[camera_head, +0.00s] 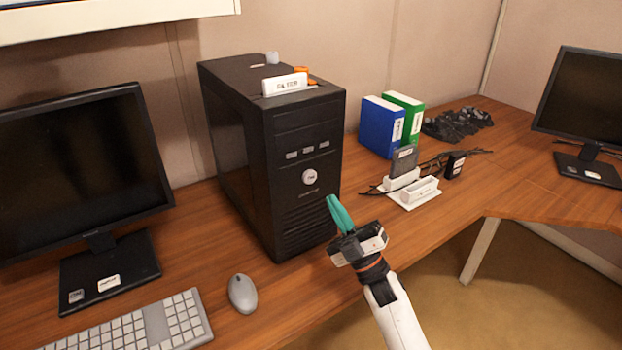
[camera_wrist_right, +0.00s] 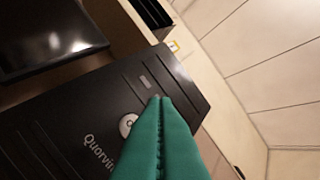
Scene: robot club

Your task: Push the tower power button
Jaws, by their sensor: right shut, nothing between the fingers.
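The black computer tower (camera_head: 300,135) stands upright on the wooden desk in the head view. Its round white power button (camera_head: 309,177) is on the front face, below several small grey rectangles. My right gripper (camera_head: 334,203) is shut and empty, its green fingers pointing up toward the tower front, just right of and below the button. In the right wrist view the green fingertips (camera_wrist_right: 160,102) show close beside the round button (camera_wrist_right: 128,125) on the tower front (camera_wrist_right: 90,110). I cannot tell whether they touch the tower. My left gripper is not in view.
A monitor (camera_head: 80,180), keyboard (camera_head: 140,325) and mouse (camera_head: 242,293) are left on the desk (camera_head: 210,215). A white labelled box (camera_head: 284,84) lies on the tower. Blue (camera_head: 382,127) and green binders (camera_head: 408,115), a white charger stand (camera_head: 412,193) and cables are to the right.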

